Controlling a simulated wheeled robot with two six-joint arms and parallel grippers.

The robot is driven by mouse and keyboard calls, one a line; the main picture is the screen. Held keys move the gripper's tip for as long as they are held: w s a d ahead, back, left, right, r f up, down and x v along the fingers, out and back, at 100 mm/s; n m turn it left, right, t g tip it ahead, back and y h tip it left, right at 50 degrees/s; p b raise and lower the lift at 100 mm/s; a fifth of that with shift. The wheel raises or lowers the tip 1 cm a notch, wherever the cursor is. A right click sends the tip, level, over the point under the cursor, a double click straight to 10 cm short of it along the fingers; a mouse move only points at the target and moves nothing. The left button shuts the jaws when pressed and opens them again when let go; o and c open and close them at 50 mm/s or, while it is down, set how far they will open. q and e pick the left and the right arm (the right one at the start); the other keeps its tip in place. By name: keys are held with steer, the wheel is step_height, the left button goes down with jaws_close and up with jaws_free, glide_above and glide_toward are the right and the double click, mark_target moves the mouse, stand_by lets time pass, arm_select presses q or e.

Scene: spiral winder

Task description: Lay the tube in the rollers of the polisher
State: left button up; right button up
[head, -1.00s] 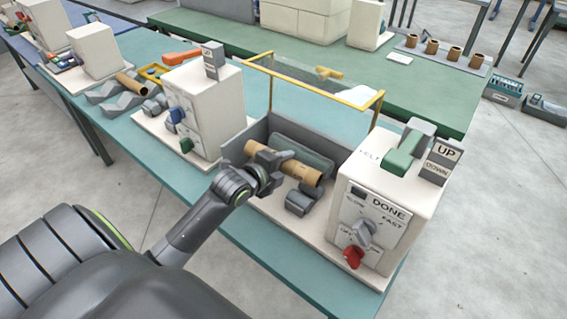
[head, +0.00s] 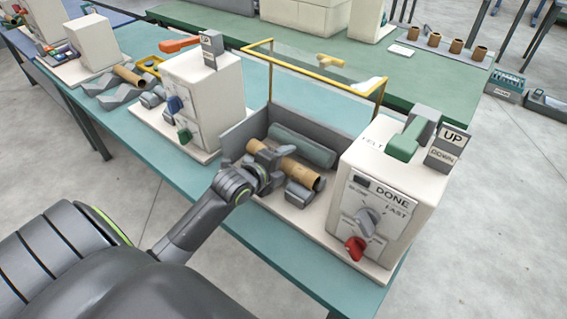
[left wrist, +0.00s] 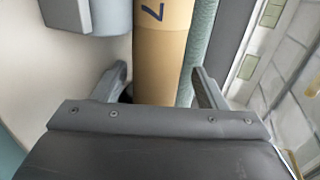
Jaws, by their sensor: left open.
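The tube (head: 303,174) is a brown cardboard cylinder lying in the polisher, beside the long grey-green felt roller (head: 312,150). A grey support roller (head: 299,195) sits below its near side. In the left wrist view the tube (left wrist: 163,45) carries a dark "7". My left gripper (head: 275,168) is open at the tube's near side and hides part of its middle. In the left wrist view, its fingers (left wrist: 160,72) stand on either side of the tube with gaps. My right gripper is not in view.
The polisher's clear guard with a yellow frame (head: 330,86) is raised behind the tube. Another white machine (head: 205,95) stands left.

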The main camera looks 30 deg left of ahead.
arm_select(q)
steer(key=v, duration=1.7)
steer(key=shift+s+p, duration=0.25)
steer(key=shift+p, duration=0.05)
steer(key=shift+r, duration=0.15)
step_height(320, 180, up, 7)
steer(key=p, duration=0.6)
steer(key=shift+p, duration=0.4)
